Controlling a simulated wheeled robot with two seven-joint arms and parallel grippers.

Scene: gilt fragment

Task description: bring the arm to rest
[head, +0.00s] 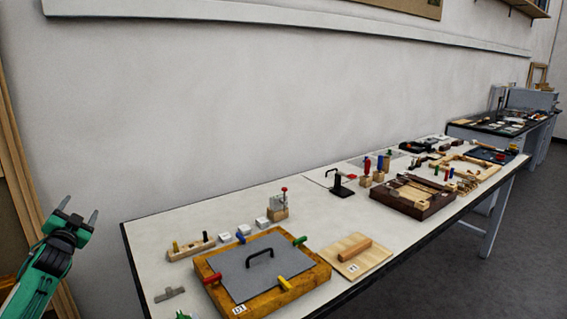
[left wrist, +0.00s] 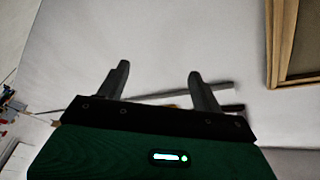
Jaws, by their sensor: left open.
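My left gripper (head: 78,216) is at the left side of the head view, raised beside the left end of the workbench and apart from it. Its two grey fingers stand apart with nothing between them. In the left wrist view the same open gripper (left wrist: 158,85) faces the pale wall, and both fingers are empty. A small green bit (head: 183,315) shows at the bottom edge of the head view; I cannot tell what it belongs to. My right gripper is not clearly in view.
A long white workbench (head: 150,227) runs to the right. On it are a wooden frame with a grey plate (head: 240,282), a board with a wooden bar (head: 378,262), and a dark wooden tray (head: 381,197). A wooden frame (head: 22,170) stands at the far left.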

